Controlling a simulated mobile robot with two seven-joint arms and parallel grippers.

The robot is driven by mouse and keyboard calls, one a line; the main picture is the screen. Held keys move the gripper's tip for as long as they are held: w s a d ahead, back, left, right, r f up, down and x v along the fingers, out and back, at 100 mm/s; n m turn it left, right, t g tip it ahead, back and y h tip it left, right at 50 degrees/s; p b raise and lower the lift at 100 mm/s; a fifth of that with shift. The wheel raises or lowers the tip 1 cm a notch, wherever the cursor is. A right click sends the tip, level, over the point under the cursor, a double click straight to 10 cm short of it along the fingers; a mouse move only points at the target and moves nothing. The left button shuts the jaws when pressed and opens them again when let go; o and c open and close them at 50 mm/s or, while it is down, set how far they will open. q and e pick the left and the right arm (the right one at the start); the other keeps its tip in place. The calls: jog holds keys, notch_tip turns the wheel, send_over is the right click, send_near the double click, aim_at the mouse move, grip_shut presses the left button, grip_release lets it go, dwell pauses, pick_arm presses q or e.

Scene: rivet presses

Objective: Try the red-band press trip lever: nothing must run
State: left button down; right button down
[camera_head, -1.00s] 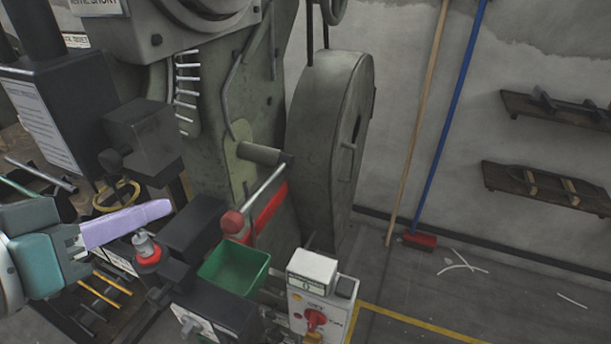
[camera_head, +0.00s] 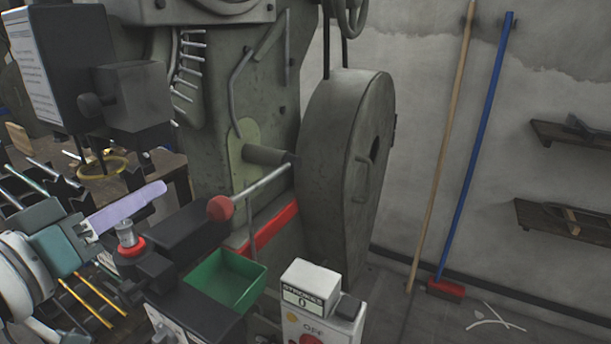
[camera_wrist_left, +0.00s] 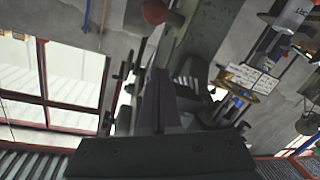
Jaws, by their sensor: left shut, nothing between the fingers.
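The trip lever is a pale rod ending in a red ball knob (camera_head: 221,208). It sticks out from a pivot on the grey-green press, slanting down to the left. A red band (camera_head: 268,228) runs along the press below it. My left gripper (camera_head: 158,192), with lilac fingers, is shut and empty in the head view. It is left of the knob, clearly apart from it in the picture, near a red-collared metal post (camera_head: 128,240). In the left wrist view a red ball (camera_wrist_left: 155,11), probably the knob, shows at the top beyond the dark fingers (camera_wrist_left: 160,75). My right gripper is out of view.
A large grey flywheel (camera_head: 345,150) stands right of the lever. A green tray (camera_head: 225,279) sits below the knob. A white control box (camera_head: 311,288) beside it reads 0 and carries an OFF label. Brooms lean on the wall; dark shelves hang at right.

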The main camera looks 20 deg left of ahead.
pick_arm(q)
jog(key=w, duration=1)
jog(key=shift+s+d+f+b, duration=0.2)
jog(key=shift+s+f, duration=0.05)
jog(key=shift+f, duration=0.4)
jog(key=shift+s+d+f+b, duration=0.2)
jog(key=shift+s+f, duration=0.1)
jog(key=shift+f, duration=0.4)
jog(key=shift+s+d+f+b, duration=0.15)
jog(key=shift+s+f+b, duration=0.1)
jog(key=shift+f, duration=0.4)
